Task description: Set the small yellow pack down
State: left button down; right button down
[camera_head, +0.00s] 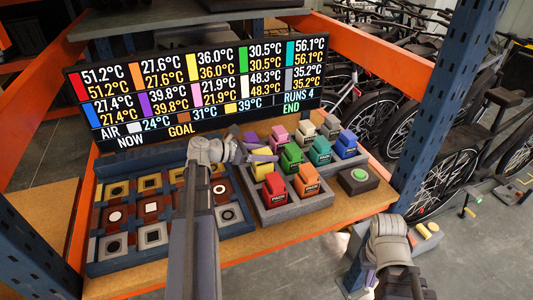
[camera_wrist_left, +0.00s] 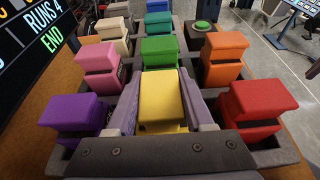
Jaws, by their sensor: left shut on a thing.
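The small yellow pack (camera_head: 262,170) is in the row between the purple and red packs of the grey tray (camera_head: 297,211). In the left wrist view, the yellow pack (camera_wrist_left: 160,98) is upright between the two fingers of my left gripper (camera_wrist_left: 160,110), which is shut on it. In the head view my left gripper (camera_head: 262,156) reaches over the tray from the left. I cannot tell whether the pack's underside touches the tray. My right arm's wrist (camera_head: 390,243) is at lower right, away from the tray; its finger opening is not clear.
Red (camera_head: 274,186), orange (camera_head: 307,181), green (camera_head: 291,157) and other packs stand close around. A blue rack (camera_head: 120,262) with square pads lies left of the tray. A green button box (camera_head: 358,178) is at right. A temperature board (camera_head: 200,85) stands behind.

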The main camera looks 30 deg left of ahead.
pick_arm(q)
jog(key=shift+f+b, duration=0.65)
jog(key=shift+f, duration=0.15)
dwell(0.4)
jog(key=shift+c, duration=1)
grip_release()
jog(key=p+v, duration=0.2)
jog(key=v, duration=0.5)
jog(key=shift+s+a+r+p, duration=0.2)
jog(key=shift+s+p, duration=0.05)
jog(key=shift+p, duration=0.1)
